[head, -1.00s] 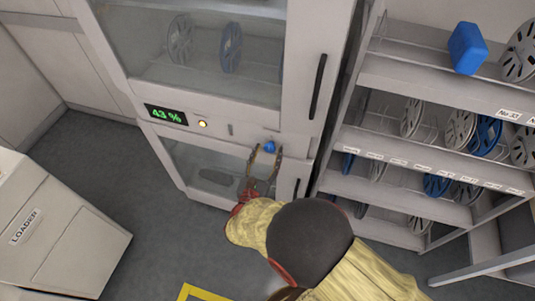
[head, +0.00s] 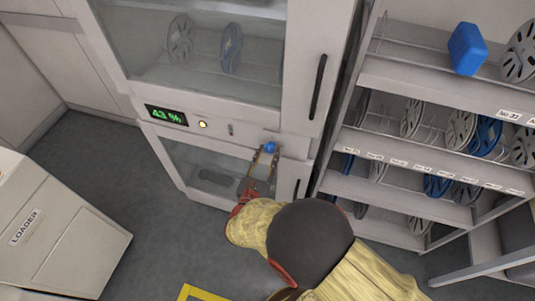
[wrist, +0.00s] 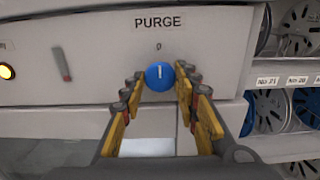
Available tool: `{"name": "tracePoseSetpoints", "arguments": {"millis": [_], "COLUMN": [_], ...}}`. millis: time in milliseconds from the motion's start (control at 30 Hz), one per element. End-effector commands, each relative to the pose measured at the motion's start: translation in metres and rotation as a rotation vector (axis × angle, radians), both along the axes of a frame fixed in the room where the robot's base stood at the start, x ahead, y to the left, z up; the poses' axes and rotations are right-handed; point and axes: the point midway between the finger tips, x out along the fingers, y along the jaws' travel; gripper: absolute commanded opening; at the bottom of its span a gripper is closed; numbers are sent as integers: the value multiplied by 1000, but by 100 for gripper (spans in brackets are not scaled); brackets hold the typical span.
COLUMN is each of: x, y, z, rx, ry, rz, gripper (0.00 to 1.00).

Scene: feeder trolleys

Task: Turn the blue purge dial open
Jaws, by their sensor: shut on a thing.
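The blue purge dial (wrist: 159,76) sits on the cabinet's pale panel under the word PURGE, with a small mark "0" above it. The white line on its face stands about upright. In the head view the dial (head: 270,147) is on the strip between the upper and lower glass doors. My gripper (wrist: 159,84) has one finger on each side of the dial and is shut on it. In the head view my gripper (head: 265,152) reaches up to the dial from below.
A display reading 43 % (head: 166,115) and a lit yellow button (head: 203,124) are left of the dial. A shelf rack (head: 400,145) with reels stands at the right. A loader cabinet (head: 60,235) stands at the left.

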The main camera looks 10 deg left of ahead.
Motion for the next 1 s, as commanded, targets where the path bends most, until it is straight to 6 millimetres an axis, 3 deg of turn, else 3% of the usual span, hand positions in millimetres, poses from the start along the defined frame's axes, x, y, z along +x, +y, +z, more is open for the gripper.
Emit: {"name": "tracePoseSetpoints", "arguments": {"millis": [467, 1000], "x": [0, 0], "y": [0, 0], "z": [-2, -4], "rx": [139, 630], "ry": [-11, -50], "rz": [-1, -1], "gripper": [6, 5]}}
